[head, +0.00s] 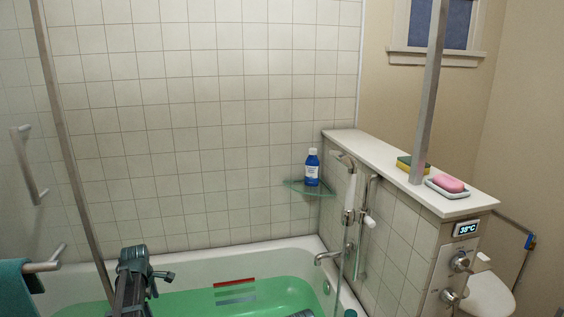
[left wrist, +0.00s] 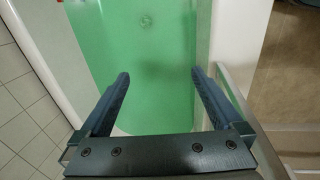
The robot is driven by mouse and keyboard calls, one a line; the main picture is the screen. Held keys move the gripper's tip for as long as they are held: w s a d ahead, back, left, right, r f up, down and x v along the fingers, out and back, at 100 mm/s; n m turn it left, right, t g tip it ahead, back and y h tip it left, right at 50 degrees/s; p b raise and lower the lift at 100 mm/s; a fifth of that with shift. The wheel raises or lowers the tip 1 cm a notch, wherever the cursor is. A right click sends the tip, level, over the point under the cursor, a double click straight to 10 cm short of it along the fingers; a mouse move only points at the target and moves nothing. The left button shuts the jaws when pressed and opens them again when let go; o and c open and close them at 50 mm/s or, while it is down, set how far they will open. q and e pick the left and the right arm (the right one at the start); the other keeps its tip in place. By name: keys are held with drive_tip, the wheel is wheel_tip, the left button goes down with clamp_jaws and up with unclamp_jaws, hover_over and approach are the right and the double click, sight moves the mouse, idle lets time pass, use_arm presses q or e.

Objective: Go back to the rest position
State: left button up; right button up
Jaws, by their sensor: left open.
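My left arm reaches in from the bottom left of the head view, and its dark gripper end (head: 140,268) is over the near left part of the bathtub. In the left wrist view the two fingers of my left gripper (left wrist: 161,74) are spread wide apart with nothing between them. They are above the green water (left wrist: 150,50).
The white bathtub (head: 290,248) holds green water, with a red strip (head: 234,282) in it. A blue bottle (head: 312,168) stands on a glass corner shelf (head: 300,187). A tiled half wall with a white ledge (head: 370,150) bears a sponge (head: 404,164) and pink soap (head: 448,183).

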use_arm(q)
drive_tip(key=s+d+m+g, duration=0.1)
drive_tip(key=s+d+m, duration=0.7)
drive_tip(key=d, duration=0.4)
drive_tip(key=s+d+m+g, duration=0.1)
drive_tip(key=s+d+m, duration=0.7)
drive_tip(key=d, duration=0.4)
drive_tip(key=s+d+m, duration=0.8)
drive_tip(key=s+d, duration=0.1)
drive_tip(key=d, duration=0.3)
wheel_tip(320, 180, up, 15)
drive_tip(key=p, duration=1.5)
drive_tip(key=shift+w+a+y, duration=0.3)
drive_tip(key=shift+w+a, duration=0.05)
drive_tip(key=shift+a, duration=0.05)
